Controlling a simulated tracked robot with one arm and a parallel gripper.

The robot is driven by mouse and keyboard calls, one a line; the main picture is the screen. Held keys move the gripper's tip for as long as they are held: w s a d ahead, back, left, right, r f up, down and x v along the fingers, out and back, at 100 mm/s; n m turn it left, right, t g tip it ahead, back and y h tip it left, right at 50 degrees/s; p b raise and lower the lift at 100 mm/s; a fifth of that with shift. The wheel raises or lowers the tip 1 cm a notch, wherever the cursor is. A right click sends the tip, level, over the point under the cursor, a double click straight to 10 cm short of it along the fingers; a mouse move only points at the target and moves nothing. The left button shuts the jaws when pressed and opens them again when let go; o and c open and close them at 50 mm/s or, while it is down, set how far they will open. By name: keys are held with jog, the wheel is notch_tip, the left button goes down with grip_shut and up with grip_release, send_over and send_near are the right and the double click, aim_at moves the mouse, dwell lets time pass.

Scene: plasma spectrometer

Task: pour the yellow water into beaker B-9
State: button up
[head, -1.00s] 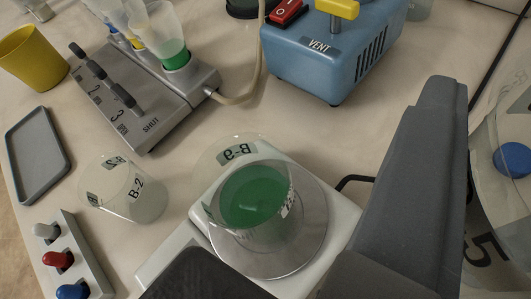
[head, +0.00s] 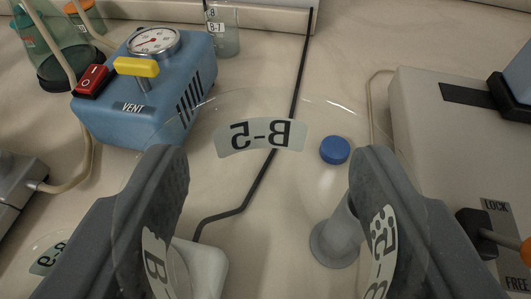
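A clear beaker labelled B-5 (head: 261,137) is very close to the camera, and its wide rim and mirrored labels overlap both fingers. I see no yellow water in it. My gripper (head: 270,165) has its two grey fingers spread far apart, one on each side of the beaker's middle. I see no clear contact between the fingers and the glass. At the lower left is a partly cut-off clear beaker with a mirrored label that I take for beaker B-9 (head: 48,258). No yellow water shows anywhere in this view.
A blue pump (head: 145,95) with a gauge and yellow VENT handle stands upper left. Beaker B-7 (head: 222,35) is at the back. A grey post (head: 337,238) and a blue cap (head: 335,150) show through the glass. A grey LOCK/FREE instrument (head: 440,140) fills the right.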

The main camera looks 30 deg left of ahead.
aim_at(268, 96)
jog(key=shift+r, duration=0.1)
jog(key=shift+r+p, duration=0.9)
jog(key=shift+r, duration=0.5)
